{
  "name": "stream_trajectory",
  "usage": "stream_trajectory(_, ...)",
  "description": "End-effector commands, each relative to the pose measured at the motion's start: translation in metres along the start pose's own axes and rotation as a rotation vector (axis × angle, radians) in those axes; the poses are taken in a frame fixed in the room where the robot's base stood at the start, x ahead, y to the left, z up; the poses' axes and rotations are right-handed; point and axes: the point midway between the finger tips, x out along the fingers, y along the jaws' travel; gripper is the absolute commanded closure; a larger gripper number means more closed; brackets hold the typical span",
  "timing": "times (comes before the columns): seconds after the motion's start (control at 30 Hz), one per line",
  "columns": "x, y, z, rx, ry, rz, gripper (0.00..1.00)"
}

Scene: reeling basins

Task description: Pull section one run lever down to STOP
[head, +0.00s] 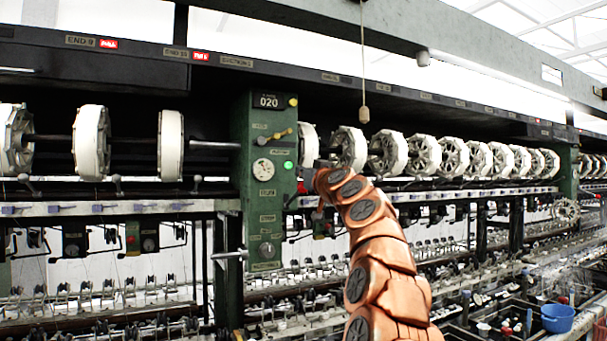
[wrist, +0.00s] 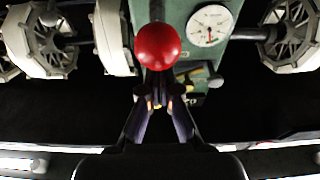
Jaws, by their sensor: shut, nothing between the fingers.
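In the wrist view, which looks upside down, a red ball knob (wrist: 158,46) sits on a dark rod that runs toward the picture's top edge. It looks like the run lever, but no label on it can be read. My gripper (wrist: 160,104) is shut and empty, its fingertips below the ball in the picture; I cannot tell whether they touch the lever. In the head view my gripper (head: 310,178) is at the right edge of the green control post (head: 240,190).
The post carries a 020 display (head: 269,102), a brass handle (head: 282,134), a round gauge (head: 263,168) and a lit green lamp (head: 289,165). White reels (head: 171,146) line both sides. A cord with a pull (head: 364,115) hangs near my arm. A blue basin (head: 557,318) stands lower right.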

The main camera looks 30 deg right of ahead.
Motion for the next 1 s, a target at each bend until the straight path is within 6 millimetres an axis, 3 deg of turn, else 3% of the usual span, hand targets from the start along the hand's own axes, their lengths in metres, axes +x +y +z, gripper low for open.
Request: stream_trajectory(1.0,-0.008,0.0,0.022,-0.001,0.0,0.0,1.0)
